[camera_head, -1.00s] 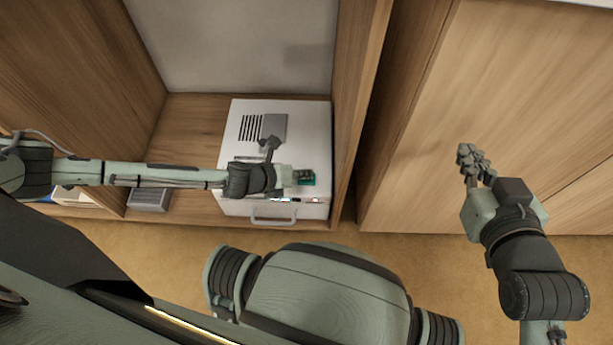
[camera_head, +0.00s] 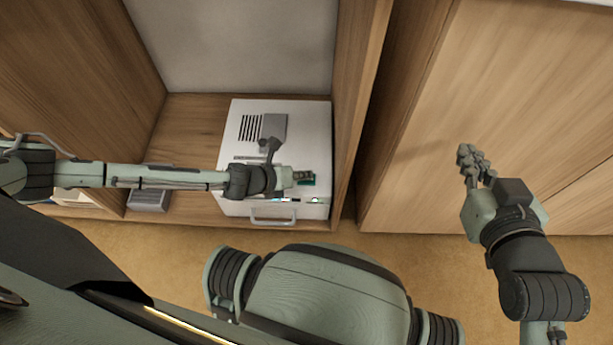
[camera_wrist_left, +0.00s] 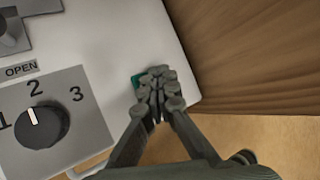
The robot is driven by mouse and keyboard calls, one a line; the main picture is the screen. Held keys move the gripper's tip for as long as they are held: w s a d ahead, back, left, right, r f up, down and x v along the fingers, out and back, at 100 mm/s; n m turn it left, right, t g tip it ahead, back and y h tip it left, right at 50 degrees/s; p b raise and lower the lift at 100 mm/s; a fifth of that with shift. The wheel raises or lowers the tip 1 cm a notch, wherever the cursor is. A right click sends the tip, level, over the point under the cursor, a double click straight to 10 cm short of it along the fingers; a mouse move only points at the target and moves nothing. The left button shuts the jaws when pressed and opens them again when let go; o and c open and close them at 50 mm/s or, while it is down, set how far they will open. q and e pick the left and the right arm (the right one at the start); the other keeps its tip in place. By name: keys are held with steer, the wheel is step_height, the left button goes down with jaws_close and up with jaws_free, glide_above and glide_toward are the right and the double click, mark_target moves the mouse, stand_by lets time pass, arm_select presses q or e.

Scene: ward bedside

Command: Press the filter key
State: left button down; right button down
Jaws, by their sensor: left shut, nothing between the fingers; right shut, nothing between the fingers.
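The white device (camera_head: 240,140) stands in the wooden cabinet bay; its top also shows in the left wrist view (camera_wrist_left: 100,40). A green key (camera_wrist_left: 138,80) near the device's edge is mostly covered by my left gripper (camera_wrist_left: 158,95), whose fingertips are shut and empty over it. In the head view a bit of the green key (camera_head: 309,182) shows beside my left gripper (camera_head: 302,176). I cannot tell whether the fingertips touch it. Any label on the key is hidden. My right gripper (camera_head: 470,160) is shut and empty, in front of the wooden cabinet at right.
A dial (camera_wrist_left: 42,124) marked 1, 2, 3 and an OPEN label (camera_wrist_left: 20,69) sit on the device near the key. A handle (camera_head: 273,218) is on its front. A grey object (camera_head: 149,199) stands left. The wooden partition (camera_head: 352,100) is close on the right.

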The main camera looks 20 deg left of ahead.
arm_select(q)
steer(key=shift+r+p, duration=0.8)
steer(key=shift+p, duration=0.15)
step_height(320, 180, up, 5)
steer(key=p, duration=0.5)
steer(key=shift+p, duration=0.35)
